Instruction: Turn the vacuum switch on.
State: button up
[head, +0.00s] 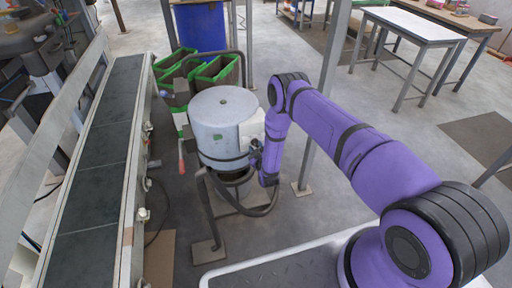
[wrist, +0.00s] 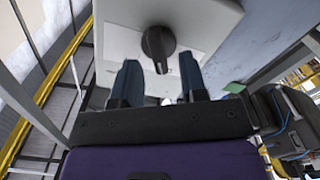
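The vacuum switch is a black rotary knob (wrist: 158,43) on the face of a pale control box (wrist: 118,42) in the wrist view. Its grip bar stands roughly upright in that picture; I cannot read any on or off marking. My gripper (wrist: 159,62) is open, with one dark finger to each side below the knob. The fingertips look apart from the knob, and nothing is between them. In the head view the box (head: 252,129) is on the right side of a pale grey drum (head: 222,122). My gripper (head: 256,155) is beside it, partly hidden by my purple arm.
The drum stands on a metal frame (head: 207,225) with a dark hose. A conveyor (head: 95,170) runs along the left. A grey post (head: 322,100) rises close behind my arm. Green-rimmed bins (head: 215,70) and a blue barrel (head: 200,27) stand behind the drum.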

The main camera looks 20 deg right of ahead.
jog(key=shift+w, duration=0.55)
grip_shut()
